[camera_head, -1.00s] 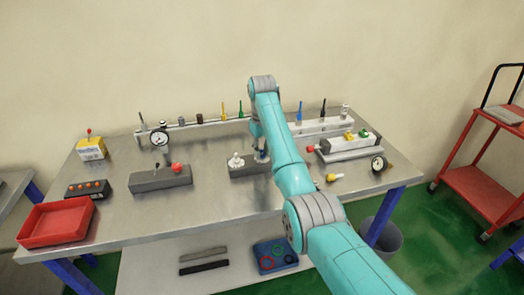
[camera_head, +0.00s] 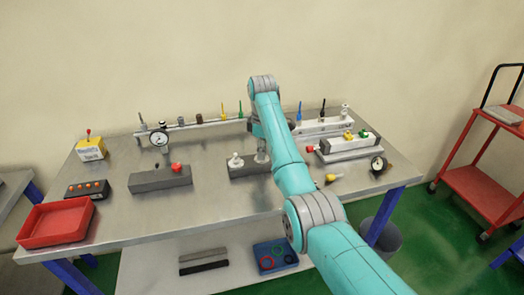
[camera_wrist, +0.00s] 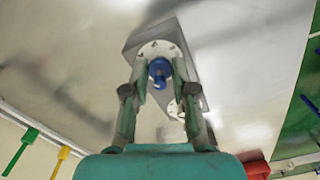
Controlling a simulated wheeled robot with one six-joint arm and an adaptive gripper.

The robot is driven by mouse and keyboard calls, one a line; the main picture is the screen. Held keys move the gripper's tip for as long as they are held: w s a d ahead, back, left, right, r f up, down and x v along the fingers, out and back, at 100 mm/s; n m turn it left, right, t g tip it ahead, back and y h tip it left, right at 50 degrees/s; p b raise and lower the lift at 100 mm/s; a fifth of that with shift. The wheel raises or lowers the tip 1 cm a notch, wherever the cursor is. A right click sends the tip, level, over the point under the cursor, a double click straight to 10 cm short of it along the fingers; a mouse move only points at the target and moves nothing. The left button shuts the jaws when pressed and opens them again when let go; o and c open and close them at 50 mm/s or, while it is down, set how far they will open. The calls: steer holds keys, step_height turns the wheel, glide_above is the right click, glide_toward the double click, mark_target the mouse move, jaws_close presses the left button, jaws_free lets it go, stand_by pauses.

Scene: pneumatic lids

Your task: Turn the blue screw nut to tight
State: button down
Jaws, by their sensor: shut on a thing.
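The blue screw nut (camera_wrist: 159,70) sits on a round white flange (camera_wrist: 154,48) on a grey block (camera_wrist: 133,42) in the wrist view. My gripper (camera_wrist: 160,84) points down at it, with one finger on each side, shut on the nut. In the head view my gripper (camera_head: 262,152) is over the right part of the grey block (camera_head: 245,171), and the nut is hidden there by the fingers. A white fitting (camera_head: 236,160) stands on the left part of the same block.
Another grey block (camera_head: 160,180) with a red knob stands to the left. A red tray (camera_head: 57,222) is at the table's left front corner. A rail with coloured tools (camera_head: 200,120) runs along the back. A white cylinder assembly (camera_head: 348,147) stands to the right.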

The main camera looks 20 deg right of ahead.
steer(key=shift+n, duration=0.7)
steer(key=c, duration=0.9)
jaws_free()
steer(key=shift+c, duration=0.2)
